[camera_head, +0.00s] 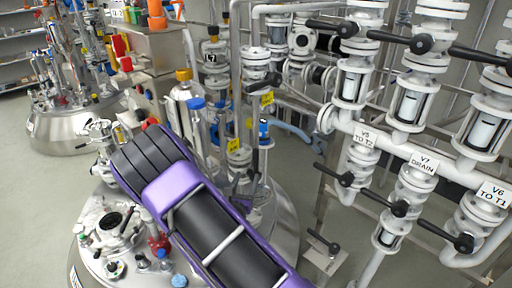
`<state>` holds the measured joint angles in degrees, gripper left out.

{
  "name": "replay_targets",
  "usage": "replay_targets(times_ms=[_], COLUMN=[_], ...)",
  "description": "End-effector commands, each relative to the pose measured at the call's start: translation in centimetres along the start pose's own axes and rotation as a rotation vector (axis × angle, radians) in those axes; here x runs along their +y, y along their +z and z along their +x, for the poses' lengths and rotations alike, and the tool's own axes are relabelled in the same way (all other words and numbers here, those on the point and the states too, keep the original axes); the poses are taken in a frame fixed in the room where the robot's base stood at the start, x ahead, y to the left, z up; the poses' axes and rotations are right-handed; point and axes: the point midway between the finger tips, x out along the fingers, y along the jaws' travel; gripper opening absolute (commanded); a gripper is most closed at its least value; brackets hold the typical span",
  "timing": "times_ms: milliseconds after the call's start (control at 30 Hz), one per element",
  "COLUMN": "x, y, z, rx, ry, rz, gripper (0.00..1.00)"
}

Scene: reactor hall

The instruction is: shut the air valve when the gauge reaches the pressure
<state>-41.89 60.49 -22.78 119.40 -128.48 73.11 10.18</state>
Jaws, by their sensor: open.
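I cannot make out a pressure gauge or a valve marked for air. Labelled valves stand at the right: V5 TO T2 (366,137), V7 DRAIN (422,164) and V6 TO T1 (491,194), with black lever handles. Other valves carry a blue handle (196,103), a yellow handle (184,75) and red handles (120,46) near the middle and upper left. A purple and black arm link, which looks like mine, crosses the lower middle and hides part of what lies behind it. My gripper does not show.
A steel vessel lid (92,264) with several fittings lies at the lower left, beside the arm link. Another steel vessel (62,132) stands farther left. White pipework (388,146) fills the right. Bare grey floor (35,205) shows at the left.

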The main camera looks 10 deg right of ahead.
Motion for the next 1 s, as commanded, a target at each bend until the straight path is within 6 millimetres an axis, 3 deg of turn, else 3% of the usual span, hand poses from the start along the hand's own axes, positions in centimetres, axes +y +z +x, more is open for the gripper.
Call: replay_targets(times_ms=[167, 800, 1000], x=[0.0, -0.1, 0.0], y=[-0.1, 0.0, 0.0], z=[1.8, 15.0, 16.9], rx=[0.002, -0.001, -0.001], ry=[-0.001, -0.002, 0.0], rz=[0.01, 0.006, 0.005], gripper=[0.58, 0.58, 0.58])
